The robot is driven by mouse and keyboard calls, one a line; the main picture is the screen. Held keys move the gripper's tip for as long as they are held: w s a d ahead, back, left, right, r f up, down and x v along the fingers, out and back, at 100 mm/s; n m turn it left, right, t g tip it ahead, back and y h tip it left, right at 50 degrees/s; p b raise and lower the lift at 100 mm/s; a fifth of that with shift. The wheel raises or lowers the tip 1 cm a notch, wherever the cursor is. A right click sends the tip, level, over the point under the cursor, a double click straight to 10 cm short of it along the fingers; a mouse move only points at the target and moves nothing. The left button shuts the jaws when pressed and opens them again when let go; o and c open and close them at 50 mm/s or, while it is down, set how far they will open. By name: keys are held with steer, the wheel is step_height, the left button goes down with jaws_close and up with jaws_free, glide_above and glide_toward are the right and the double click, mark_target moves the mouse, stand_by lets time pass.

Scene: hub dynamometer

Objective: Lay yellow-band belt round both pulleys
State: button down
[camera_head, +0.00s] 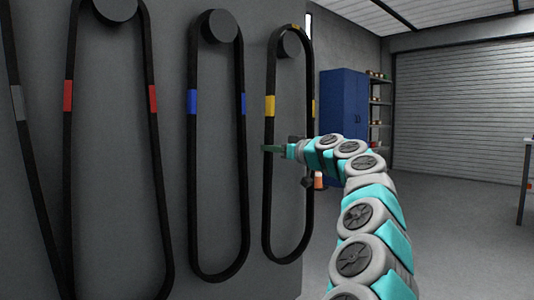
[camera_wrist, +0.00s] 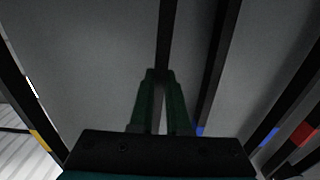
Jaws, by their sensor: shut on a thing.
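The yellow-band belt (camera_head: 267,190) is a long black loop with yellow bands, hanging from a round peg (camera_head: 288,46) on a grey panel. My gripper (camera_head: 266,149) is at the belt's left strand, below its yellow band (camera_head: 269,106). In the wrist view my gripper (camera_wrist: 161,74) is shut on this black strand (camera_wrist: 163,38), which runs up from between the fingertips. A yellow band (camera_wrist: 40,140) shows at the lower left there. The two pulleys are not recognisable in either view.
A blue-band belt (camera_head: 193,170) and a red-band belt (camera_head: 160,200) hang to the left, with part of a grey-band belt (camera_head: 17,103) at the edge. A blue cabinet (camera_head: 342,100) and shelves stand behind. Open floor (camera_head: 460,215) lies to the right.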

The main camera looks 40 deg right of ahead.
steer(key=s+b, duration=0.3)
steer(key=s, duration=0.4)
steer(key=shift+d, duration=0.3)
steer(key=shift+r, duration=0.1)
stand_by(0.3)
